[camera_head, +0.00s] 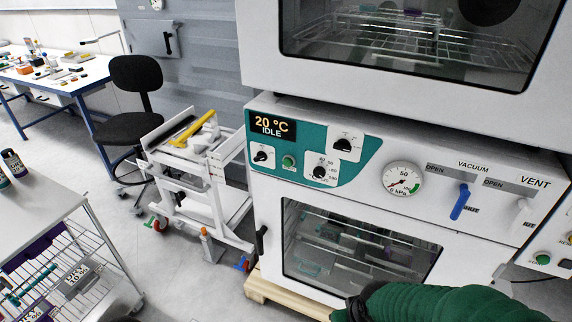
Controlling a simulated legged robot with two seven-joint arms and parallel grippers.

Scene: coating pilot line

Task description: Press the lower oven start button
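The lower oven (470,245) is a white cabinet with a teal control panel and a dark window in its closed door. Its display (271,126) reads "20 °C IDLE". A small round green button (288,161) sits on the panel below the display, between two black knobs. It is unlabelled as far as I can read. A green ribbed arm, which looks like my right arm, enters at the bottom right, in front of the oven door. Only a dark piece at its left end shows; the fingers cannot be made out, and it is well below the button. My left gripper is not in view.
The upper oven (420,80) stands directly above. A pressure gauge (403,181), blue vacuum lever (460,202) and white vent lever (521,216) are right of the panel. A white cart (205,190) and black chair (132,100) stand left. A wire-shelf trolley (84,215) is front left.

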